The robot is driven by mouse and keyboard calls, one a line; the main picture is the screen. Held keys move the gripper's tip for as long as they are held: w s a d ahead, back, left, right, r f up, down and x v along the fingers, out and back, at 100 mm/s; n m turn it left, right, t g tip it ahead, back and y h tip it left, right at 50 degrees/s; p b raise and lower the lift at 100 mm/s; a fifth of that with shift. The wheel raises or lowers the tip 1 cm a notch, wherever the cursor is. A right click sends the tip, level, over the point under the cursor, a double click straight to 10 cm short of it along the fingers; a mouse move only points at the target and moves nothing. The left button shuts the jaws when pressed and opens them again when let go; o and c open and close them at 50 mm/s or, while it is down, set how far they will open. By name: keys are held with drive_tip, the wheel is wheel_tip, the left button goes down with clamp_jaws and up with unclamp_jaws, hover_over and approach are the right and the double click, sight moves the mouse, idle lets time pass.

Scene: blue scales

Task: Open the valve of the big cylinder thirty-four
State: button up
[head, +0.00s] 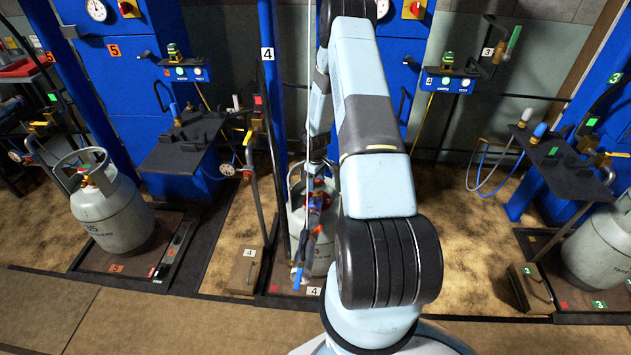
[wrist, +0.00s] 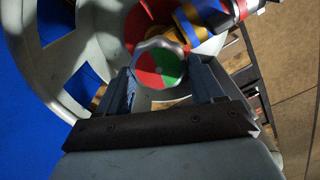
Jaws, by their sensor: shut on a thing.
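A grey gas cylinder (head: 325,245) stands on scale 4, partly hidden behind my arm; no number on it is readable from here. Its pale collar (wrist: 45,75) with cut-outs surrounds the valve in the wrist view. The valve's round knob (wrist: 160,62) has a grey scalloped rim and a red and green face. My gripper (wrist: 164,84) is shut on this knob, one finger on each side. In the head view my gripper (head: 318,198) is at the cylinder's top and small.
A yellow, blue and red banded fitting (wrist: 205,22) lies close beside the knob. Another grey cylinder (head: 112,212) stands on scale 5 at left, and one (head: 598,245) on scale 3 at right. Dark shelves (head: 182,142) and hanging hoses flank the blue columns. The front floor is clear at left.

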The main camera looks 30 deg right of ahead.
sight(316, 182)
drive_tip(key=shift+w+d+n, duration=0.1)
drive_tip(key=shift+w+n, duration=0.05)
drive_tip(key=shift+n, duration=0.65)
drive_tip(key=shift+d, duration=0.1)
drive_tip(key=o, duration=0.8)
drive_tip(key=shift+o, duration=1.2)
wheel_tip(316, 182, up, 14)
drive_tip(key=shift+f, duration=0.15)
